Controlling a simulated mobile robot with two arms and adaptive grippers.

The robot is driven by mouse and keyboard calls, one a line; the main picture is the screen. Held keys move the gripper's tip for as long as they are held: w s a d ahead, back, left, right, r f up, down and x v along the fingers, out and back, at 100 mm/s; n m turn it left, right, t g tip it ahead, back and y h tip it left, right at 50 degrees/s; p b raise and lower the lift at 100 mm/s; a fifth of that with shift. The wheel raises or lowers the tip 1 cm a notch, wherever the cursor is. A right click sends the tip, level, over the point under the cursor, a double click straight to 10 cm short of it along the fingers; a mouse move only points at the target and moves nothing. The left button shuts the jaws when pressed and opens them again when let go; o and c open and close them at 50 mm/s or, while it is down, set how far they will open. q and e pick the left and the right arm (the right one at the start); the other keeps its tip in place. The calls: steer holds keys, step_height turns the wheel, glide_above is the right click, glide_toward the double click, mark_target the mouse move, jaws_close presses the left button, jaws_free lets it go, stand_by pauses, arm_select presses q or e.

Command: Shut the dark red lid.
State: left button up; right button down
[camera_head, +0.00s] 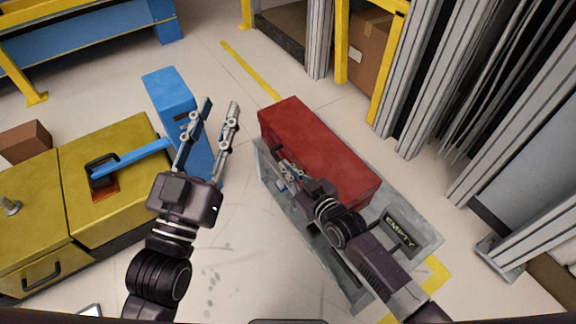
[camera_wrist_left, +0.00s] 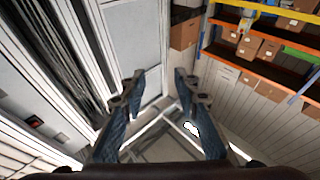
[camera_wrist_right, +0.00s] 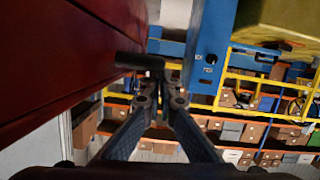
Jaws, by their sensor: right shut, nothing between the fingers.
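The dark red lid (camera_head: 322,140) is a long block-like cover on a grey module (camera_head: 425,232), right of centre in the head view. Its red side also fills the left of the right wrist view (camera_wrist_right: 55,55). A dark handle bar (camera_wrist_right: 140,62) sticks out from that side. My right gripper (camera_head: 281,160) is at the lid's near left side, its fingertips together and empty. In the right wrist view the fingertips (camera_wrist_right: 160,82) are close to the bar; contact is unclear. My left gripper (camera_head: 221,105) is open, empty and raised left of the lid. How far the lid stands open is unclear.
The module bears a small sign reading EMPTY (camera_head: 402,229). Grey pillars and yellow frames line the right. Bare floor lies between cabinet and module.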

steer(key=shift+s+f, duration=0.15)
steer(key=shift+f, duration=0.15)
